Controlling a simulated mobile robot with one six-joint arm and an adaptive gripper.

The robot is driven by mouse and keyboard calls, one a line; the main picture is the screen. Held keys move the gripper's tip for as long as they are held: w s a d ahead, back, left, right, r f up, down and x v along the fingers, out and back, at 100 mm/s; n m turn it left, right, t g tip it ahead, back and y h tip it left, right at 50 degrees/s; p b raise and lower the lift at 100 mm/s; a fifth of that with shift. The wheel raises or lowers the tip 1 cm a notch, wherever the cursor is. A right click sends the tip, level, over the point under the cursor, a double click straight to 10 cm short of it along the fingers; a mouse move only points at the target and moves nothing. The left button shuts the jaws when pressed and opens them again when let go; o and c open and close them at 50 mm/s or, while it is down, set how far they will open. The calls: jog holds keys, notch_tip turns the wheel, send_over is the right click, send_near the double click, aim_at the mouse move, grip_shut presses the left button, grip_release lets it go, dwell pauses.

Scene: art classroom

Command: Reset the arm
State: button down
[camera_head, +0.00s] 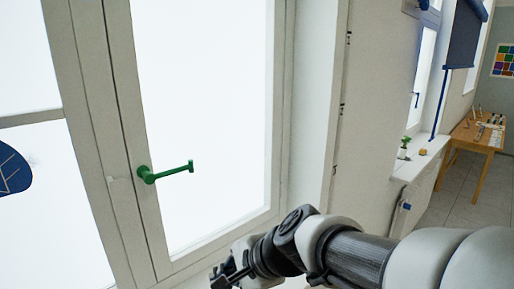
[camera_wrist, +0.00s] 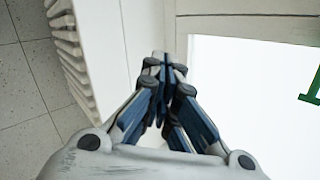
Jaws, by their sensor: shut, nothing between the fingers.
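My gripper (camera_wrist: 166,62) is shut and empty in the wrist view, its fingertips together in front of a white wall edge and window frame. In the head view my arm reaches in from the lower right, and my gripper (camera_head: 232,278) is at the bottom, below the window. A green window handle (camera_head: 168,172) sticks out to the right from the window frame, above and left of my gripper and apart from it. Part of something green (camera_wrist: 313,88) shows at the right edge of the wrist view.
The large window (camera_head: 205,110) fills the left. A radiator (camera_wrist: 72,45) stands close by at the left of the wrist view, over tiled floor (camera_wrist: 30,85). A sill (camera_head: 420,158) with a small plant and a wooden table (camera_head: 468,150) are farther back at right.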

jog(key=s+d+f+n+h+b, duration=0.1)
jog(key=s+d+f+n+h, duration=0.1)
jog(key=s+d+n, duration=0.4)
jog(key=s+d+f+n+h+b, duration=0.2)
jog(key=s+d+n, duration=0.4)
jog(key=s+d, duration=0.6)
jog(key=d+f+h, duration=0.1)
jog(key=d+h, duration=0.1)
jog(key=shift+s+d+f+h, duration=0.2)
jog(key=shift+d+h, duration=0.1)
jog(key=shift+h, duration=0.1)
jog(key=c, duration=2.3)
grip_release()
